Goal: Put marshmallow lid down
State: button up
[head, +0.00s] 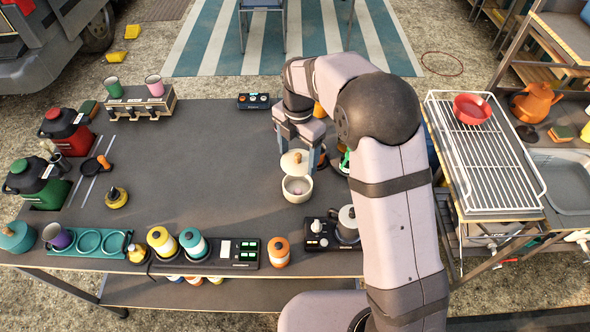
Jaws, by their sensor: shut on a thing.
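The marshmallow lid (291,166) is a round cream disc with a small brownish knob. My gripper (300,152) is shut on the lid, apparently at its knob, and points down over the table. A cream jar (297,194) stands open just in front of and below the lid, with something pinkish inside. The lid appears above the table and behind the jar's opening, overlapping its far rim in the picture. Its exact height and any contact with the jar cannot be told.
The dark table (200,160) is clear left of the jar. My arm hides the table's right side and partly hides items beside the gripper. A black box with buttons (259,101) lies behind. An orange-topped canister (279,252) and a kettle on a scale (346,226) stand in front.

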aim_at(284, 163)
jog(key=shift+a+f, duration=0.15)
jog(key=shift+a, duration=0.1)
jog(key=a+b, duration=0.2)
jog(key=a, duration=0.1)
jog(key=shift+s+a+n+b, duration=0.1)
jog(key=shift+s+n+b, duration=0.1)
jog(key=shift+n+b, duration=0.15)
jog(key=s+a+f+b, duration=0.1)
jog(key=s+a+b, duration=0.15)
jog(key=s, duration=0.55)
jog(key=shift+m, duration=0.55)
jog(key=shift+s+d+f+p, duration=0.3)
jog(key=shift+f, duration=1.8)
jog(key=shift+s+d+f+p, duration=0.25)
jog(key=shift+s+f, duration=0.05)
jog(key=shift+f, duration=1.8)
jog(key=shift+s+d+f+p, duration=0.3)
jog(key=shift+f, duration=1.8)
jog(key=shift+f, duration=0.2)
jog(key=o, duration=1)
jog(key=shift+o, duration=0.2)
